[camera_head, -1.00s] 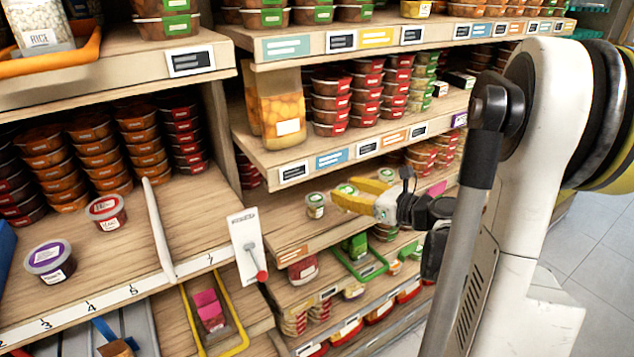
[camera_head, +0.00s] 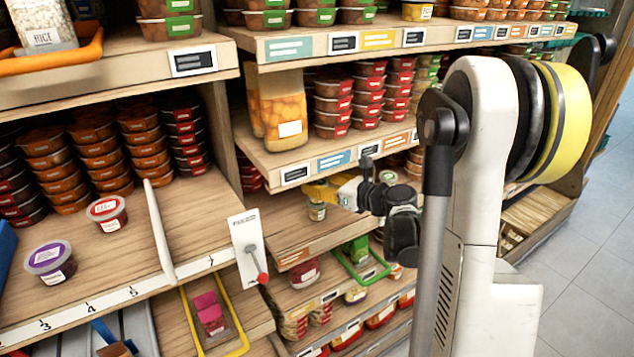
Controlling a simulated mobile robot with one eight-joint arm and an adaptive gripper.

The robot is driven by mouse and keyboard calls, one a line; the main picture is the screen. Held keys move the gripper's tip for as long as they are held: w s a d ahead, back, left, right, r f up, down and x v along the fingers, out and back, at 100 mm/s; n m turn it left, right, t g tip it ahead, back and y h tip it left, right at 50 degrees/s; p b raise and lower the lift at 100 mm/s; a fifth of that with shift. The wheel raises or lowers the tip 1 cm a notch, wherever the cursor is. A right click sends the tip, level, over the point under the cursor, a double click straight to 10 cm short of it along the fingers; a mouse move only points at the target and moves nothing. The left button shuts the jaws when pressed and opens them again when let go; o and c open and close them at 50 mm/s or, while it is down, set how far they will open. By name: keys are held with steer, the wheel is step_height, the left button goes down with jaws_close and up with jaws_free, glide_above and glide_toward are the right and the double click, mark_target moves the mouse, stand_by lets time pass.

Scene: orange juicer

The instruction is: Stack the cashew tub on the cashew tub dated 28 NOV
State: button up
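A small clear tub with a pale label (camera_head: 317,211) stands on the middle shelf right of the divider. My gripper (camera_head: 318,191), with yellow fingers, is directly above or in front of it in the picture and covers its top. I cannot tell whether the fingers touch it, or how far apart they are. The label is too small to read, so I cannot tell whether this is a cashew tub or see a 28 NOV date. The second small tub of this shelf is hidden behind my gripper and wrist.
A purple-lidded tub (camera_head: 51,262) and a red-lidded tub (camera_head: 107,213) stand on the left shelf. The shelf above my gripper holds a bag of orange pieces (camera_head: 279,112) and stacked red-lidded tubs. A green-framed tray (camera_head: 365,268) lies on the shelf below.

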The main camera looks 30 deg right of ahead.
steer(key=shift+f, duration=0.15)
steer(key=o, duration=1.2)
